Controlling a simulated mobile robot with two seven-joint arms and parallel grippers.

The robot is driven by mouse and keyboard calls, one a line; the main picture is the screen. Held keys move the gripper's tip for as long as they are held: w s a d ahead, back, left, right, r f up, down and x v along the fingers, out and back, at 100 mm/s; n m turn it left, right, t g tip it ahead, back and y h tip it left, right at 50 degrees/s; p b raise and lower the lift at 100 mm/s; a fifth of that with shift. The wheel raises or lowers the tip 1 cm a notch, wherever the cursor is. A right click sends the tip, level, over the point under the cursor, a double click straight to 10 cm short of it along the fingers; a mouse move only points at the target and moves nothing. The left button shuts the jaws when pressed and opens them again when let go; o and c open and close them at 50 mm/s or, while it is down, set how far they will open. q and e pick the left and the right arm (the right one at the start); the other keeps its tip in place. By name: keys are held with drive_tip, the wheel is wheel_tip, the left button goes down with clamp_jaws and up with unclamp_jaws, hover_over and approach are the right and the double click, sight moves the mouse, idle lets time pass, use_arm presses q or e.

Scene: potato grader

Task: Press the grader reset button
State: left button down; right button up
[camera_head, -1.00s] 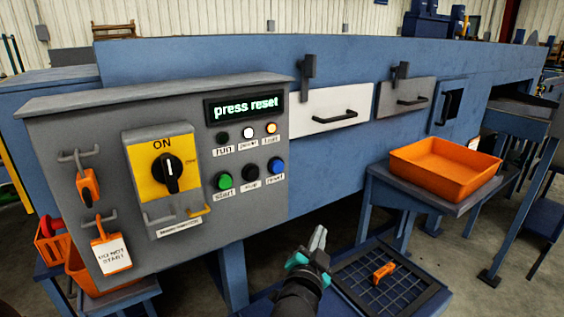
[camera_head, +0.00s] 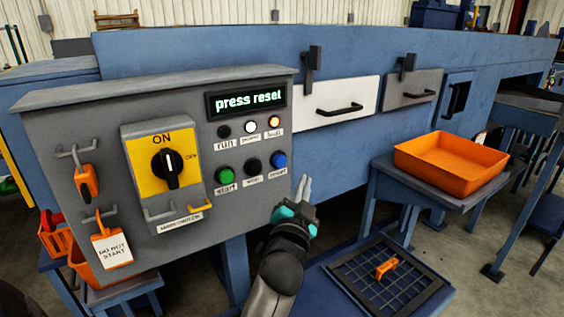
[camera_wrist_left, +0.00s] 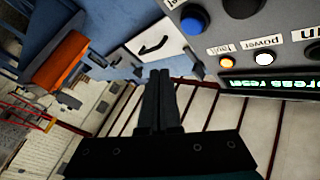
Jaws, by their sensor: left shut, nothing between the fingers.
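The blue reset button (camera_head: 279,160) is at the right end of the lower button row on the grey control panel (camera_head: 100,130). It also shows in the left wrist view (camera_wrist_left: 194,19), at the top. The display (camera_head: 246,101) reads "press reset". My left gripper (camera_head: 304,183) is shut and empty, its fingertips below and to the right of the blue button and apart from it in the picture. In the left wrist view its fingers (camera_wrist_left: 160,85) point up the picture, below and left of the button. My right gripper is not in view.
A black stop button (camera_head: 252,167) and a green start button (camera_head: 225,176) sit left of the blue one. A yellow rotary switch (camera_head: 152,160) stands at ON. An orange tray (camera_head: 480,183) is on a side stand. A floor grid (camera_head: 355,290) holds an orange item (camera_head: 385,269).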

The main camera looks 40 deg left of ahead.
sight(286, 161)
use_arm(q)
drive_tip(key=w+a, duration=0.2)
drive_tip(key=a, duration=0.3)
drive_tip(key=shift+w+a, duration=0.2)
drive_tip(key=shift+a, duration=0.2)
drive_tip(key=shift+a, duration=0.1)
idle(1.7)
drive_tip(key=shift+w+a, duration=0.15)
drive_tip(key=shift+a, duration=0.15)
drive_tip(key=shift+w+a+p, duration=0.2)
drive_tip(key=shift+a+p, duration=0.1)
drive_tip(key=shift+a, duration=0.2)
idle(0.7)
drive_tip(key=shift+s+d, duration=0.35)
drive_tip(key=shift+d, duration=0.55)
